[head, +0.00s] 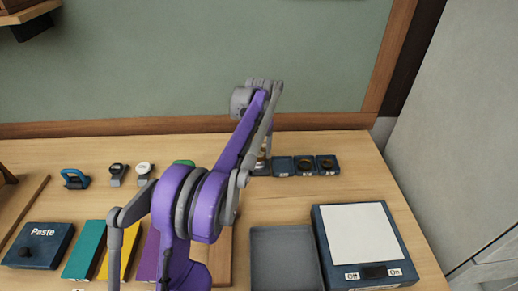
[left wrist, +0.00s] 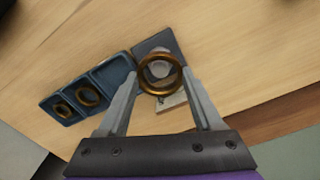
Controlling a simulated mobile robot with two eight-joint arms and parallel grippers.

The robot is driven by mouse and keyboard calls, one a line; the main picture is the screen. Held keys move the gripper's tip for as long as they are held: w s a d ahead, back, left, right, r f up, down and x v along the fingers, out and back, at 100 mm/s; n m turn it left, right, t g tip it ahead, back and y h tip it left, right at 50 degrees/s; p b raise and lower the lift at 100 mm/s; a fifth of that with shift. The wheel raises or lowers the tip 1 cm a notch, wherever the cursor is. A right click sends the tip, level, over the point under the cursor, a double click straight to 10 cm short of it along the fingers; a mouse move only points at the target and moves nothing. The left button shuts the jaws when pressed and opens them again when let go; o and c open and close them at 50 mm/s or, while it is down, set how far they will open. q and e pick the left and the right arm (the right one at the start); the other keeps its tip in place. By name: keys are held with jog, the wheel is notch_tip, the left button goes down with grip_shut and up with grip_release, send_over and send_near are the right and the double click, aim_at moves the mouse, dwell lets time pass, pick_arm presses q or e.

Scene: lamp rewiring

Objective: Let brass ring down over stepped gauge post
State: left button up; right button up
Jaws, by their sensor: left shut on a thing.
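A brass ring (left wrist: 160,92) is held between the fingertips of my left gripper (left wrist: 160,76). Through the ring in the left wrist view I see the pale round top of the stepped gauge post (left wrist: 159,69), on a dark grey base (left wrist: 150,45). The ring looks roughly centred over the post; its height above the post, or whether they touch, I cannot tell. In the head view my left arm covers most of the post and hides the ring. My right gripper is not in view.
Beside the post are small blue trays: one empty (head: 282,158), two holding dark rings (head: 304,163) (head: 327,162). A grey tray (head: 285,228) and a scale (head: 365,235) stand at the front right. A blue Paste box (head: 36,245) and coloured strips lie at the left.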

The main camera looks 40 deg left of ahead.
pick_arm(q)
jog(key=shift+f, duration=0.8)
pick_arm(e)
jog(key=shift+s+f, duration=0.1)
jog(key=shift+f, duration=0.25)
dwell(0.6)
pick_arm(q)
jog(key=o, duration=1.4)
notch_tip(320, 180, up, 8)
jog(key=p, duration=0.3)
jog(key=shift+p, duration=0.35)
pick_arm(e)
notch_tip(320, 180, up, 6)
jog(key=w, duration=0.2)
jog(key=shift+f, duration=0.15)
